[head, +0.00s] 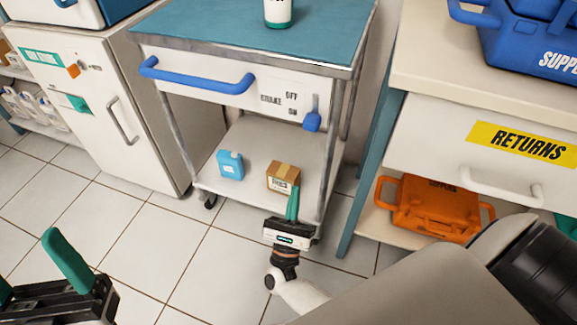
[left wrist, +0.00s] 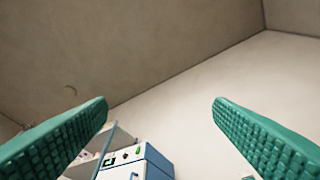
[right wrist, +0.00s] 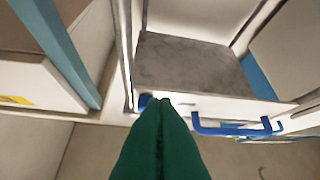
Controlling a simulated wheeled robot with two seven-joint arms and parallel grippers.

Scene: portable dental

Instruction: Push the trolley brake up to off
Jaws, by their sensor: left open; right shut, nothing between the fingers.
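The trolley (head: 340,75) has a teal top and a white front panel marked BRAKE, OFF and ON. Its blue brake lever (head: 312,120) hangs downward, its paddle beside and slightly below the ON mark. My right gripper (head: 293,190) is shut and empty, its green fingers pointing up, below the lever in the head view and apart from it. In the right wrist view a bit of blue lever (right wrist: 145,101) shows just beside the shut fingertips (right wrist: 162,102); the fingers hide part of it. My left gripper (head: 30,262) is open and empty at the lower left, away from the trolley.
A blue handle (head: 195,80) crosses the panel left of the lever. A RETURNS cabinet (head: 430,125) stands close on the right, a white cabinet (head: 120,150) on the left. Floor in front is clear.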

